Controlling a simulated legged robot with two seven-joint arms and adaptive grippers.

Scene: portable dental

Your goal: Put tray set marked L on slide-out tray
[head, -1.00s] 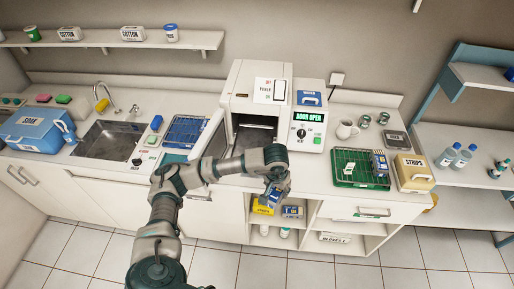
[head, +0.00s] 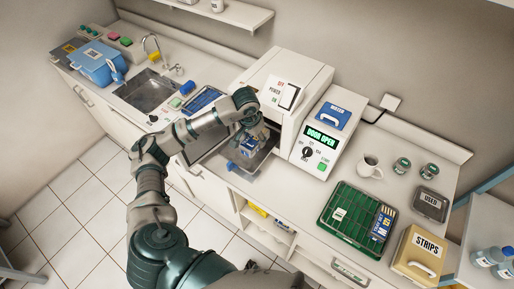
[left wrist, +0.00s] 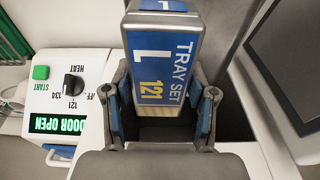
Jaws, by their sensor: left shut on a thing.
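The pack is over the grey slide-out tray (head: 256,167) at the open front of the white sterilizer (head: 290,85). I cannot tell whether it touches the tray. My forearm hides part of the opening. My right gripper is not in view.
The control panel (head: 318,140) beside the opening reads "DOOR OPEN". A green rack (head: 345,222) with a blue pack stands on the counter at right, near the STRIPS box (head: 418,254). A blue rack (head: 204,99) and a sink (head: 148,92) lie to the left.

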